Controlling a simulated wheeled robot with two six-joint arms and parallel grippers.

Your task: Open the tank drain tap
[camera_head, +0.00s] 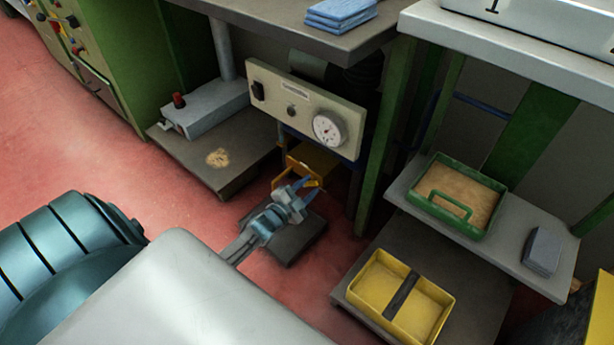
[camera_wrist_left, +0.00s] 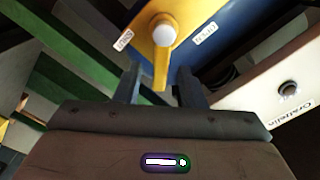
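The tank drain tap is a yellow lever (camera_wrist_left: 161,68) on a pale round hub (camera_wrist_left: 164,32), mounted on a blue surface with a yellow part around it. In the left wrist view the lever points down the picture. A small label (camera_wrist_left: 124,40) is left of the hub and another (camera_wrist_left: 204,32) is right of it. My left gripper (camera_wrist_left: 158,88) is open, with one finger on each side of the lever's end and gaps visible. In the head view my left gripper (camera_head: 309,186) is at the yellow tap area (camera_head: 314,158), below the gauge panel. My right gripper is not in view.
A cream panel (camera_head: 285,95) with a dial gauge is above the tap. A green post (camera_head: 385,140) stands close to its right. A low grey shelf (camera_head: 235,165) is to the left. A yellow tray (camera_head: 375,285) and a green tray (camera_head: 435,210) are to the right.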

